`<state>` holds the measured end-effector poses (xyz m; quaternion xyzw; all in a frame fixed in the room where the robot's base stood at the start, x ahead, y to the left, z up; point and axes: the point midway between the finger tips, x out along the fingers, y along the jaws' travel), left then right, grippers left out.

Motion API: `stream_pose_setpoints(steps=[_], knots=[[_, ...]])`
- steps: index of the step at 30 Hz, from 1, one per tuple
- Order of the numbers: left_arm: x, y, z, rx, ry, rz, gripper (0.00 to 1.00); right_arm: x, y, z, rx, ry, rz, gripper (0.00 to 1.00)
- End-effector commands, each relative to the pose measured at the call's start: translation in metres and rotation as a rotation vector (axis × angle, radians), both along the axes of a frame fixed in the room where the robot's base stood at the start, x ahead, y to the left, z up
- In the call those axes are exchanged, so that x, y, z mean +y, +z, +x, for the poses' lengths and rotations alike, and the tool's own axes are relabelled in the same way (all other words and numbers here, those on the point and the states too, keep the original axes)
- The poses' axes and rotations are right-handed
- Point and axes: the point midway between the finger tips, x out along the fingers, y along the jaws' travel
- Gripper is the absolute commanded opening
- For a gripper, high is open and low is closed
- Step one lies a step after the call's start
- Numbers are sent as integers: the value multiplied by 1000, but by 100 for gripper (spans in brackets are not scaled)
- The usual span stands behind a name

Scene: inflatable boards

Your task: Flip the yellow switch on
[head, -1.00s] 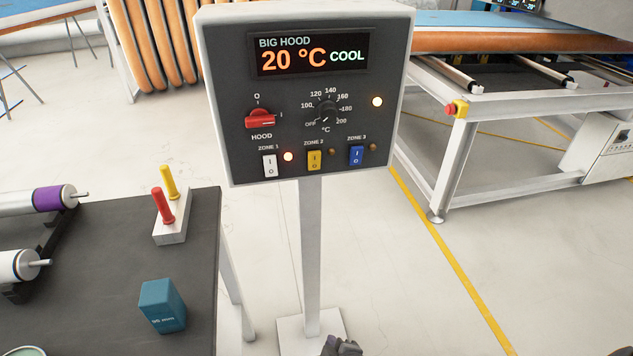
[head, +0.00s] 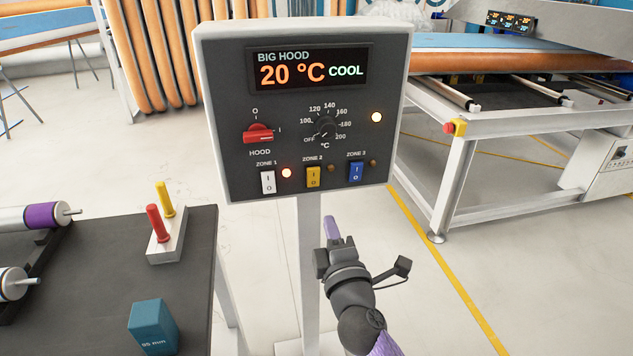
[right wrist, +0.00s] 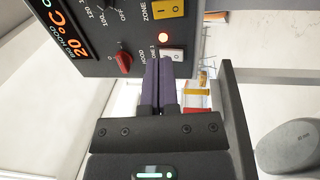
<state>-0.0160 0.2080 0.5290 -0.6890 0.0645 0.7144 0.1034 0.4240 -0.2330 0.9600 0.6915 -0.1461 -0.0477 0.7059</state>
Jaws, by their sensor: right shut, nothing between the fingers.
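The yellow switch (head: 313,177) is a rocker marked I and O, under the ZONE 2 label on the control panel (head: 230,120). The small lamp beside it (head: 332,168) looks dim. It also shows in the right wrist view (right wrist: 168,9), at the top edge. My right gripper (head: 330,228) is in front of the post, below the panel and apart from the switch. In the right wrist view its purple fingers (right wrist: 158,68) are shut together and empty, pointing toward the panel. My left gripper is not in view.
A white switch (head: 268,182) with a lit red lamp is to the left, and a blue switch (head: 356,173) to the right. The red hood knob (head: 258,134) and temperature dial (head: 325,129) are above. A dark table (head: 95,290) stands at the left.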

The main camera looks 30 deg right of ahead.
Motion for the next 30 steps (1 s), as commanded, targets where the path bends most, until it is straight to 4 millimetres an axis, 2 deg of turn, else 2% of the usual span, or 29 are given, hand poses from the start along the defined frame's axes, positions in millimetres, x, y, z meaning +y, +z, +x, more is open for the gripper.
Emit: stream_pose_setpoints(steps=[9,15,21,30], knots=[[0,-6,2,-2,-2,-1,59,-19,9,67,-1,-1,-1,0],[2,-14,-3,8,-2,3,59,-29,13,99,0,-2,0,0],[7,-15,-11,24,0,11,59,-32,15,111,1,-1,1,0],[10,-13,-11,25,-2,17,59,-32,17,111,2,-1,2,0]])
